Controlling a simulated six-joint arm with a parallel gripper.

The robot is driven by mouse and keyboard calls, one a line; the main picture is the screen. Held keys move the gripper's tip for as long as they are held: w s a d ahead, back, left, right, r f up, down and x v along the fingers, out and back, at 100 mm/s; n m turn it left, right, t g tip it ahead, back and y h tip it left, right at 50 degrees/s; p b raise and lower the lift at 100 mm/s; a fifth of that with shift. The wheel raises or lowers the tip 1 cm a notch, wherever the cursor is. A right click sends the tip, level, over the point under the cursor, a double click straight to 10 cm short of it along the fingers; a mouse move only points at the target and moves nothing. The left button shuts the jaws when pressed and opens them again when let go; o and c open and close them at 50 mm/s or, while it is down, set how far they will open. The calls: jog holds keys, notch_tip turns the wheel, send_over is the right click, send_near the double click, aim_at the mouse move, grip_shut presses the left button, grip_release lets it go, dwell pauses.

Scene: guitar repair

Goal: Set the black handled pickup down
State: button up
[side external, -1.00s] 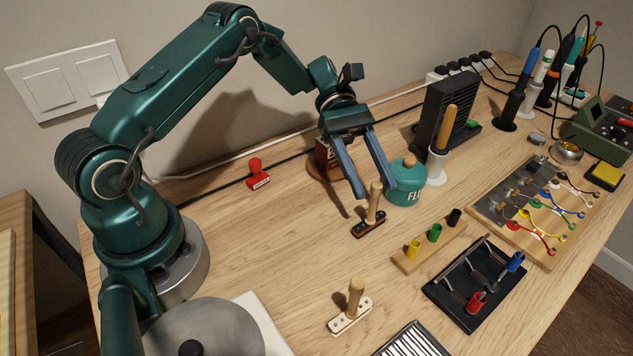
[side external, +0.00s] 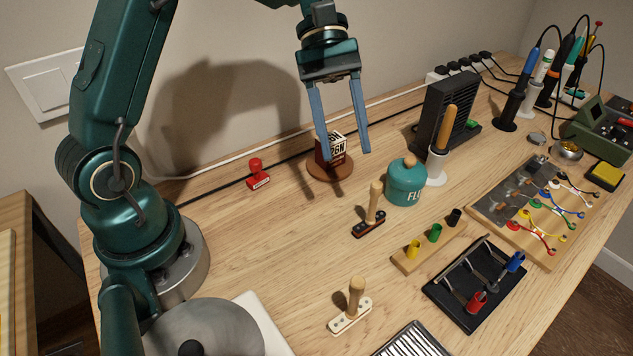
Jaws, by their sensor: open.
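The black handled pickup (side external: 369,225) stands on the wooden table with its light wooden handle (side external: 375,203) upright. My gripper (side external: 347,155) is open and empty. It hangs above and behind the pickup, apart from it, with its two blue fingers pointing down. In the picture its fingers overlap the small dark red block with a white printed face (side external: 337,147); I cannot tell the exact gap between them. A cream handled pickup (side external: 351,316) also stands on the table, nearer the camera.
A teal flux jar (side external: 405,184) stands close to the right of the black pickup. A wooden rack with coloured sockets (side external: 429,247) and a black tray (side external: 477,291) lie further right. A red stamp (side external: 258,174) stands at left. Table between stamp and cream pickup is clear.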

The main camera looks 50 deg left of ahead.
jog(key=s+a+r+m+t+y, duration=0.2)
jog(key=s+a+m+t+y, duration=0.1)
jog(key=s+m+t+y, duration=0.4)
jog(key=s+m, duration=0.3)
jog(key=s, duration=0.2)
jog(key=shift+s+a+t, duration=0.15)
jog(key=shift+a+t, duration=0.05)
jog(key=shift+t, duration=0.2)
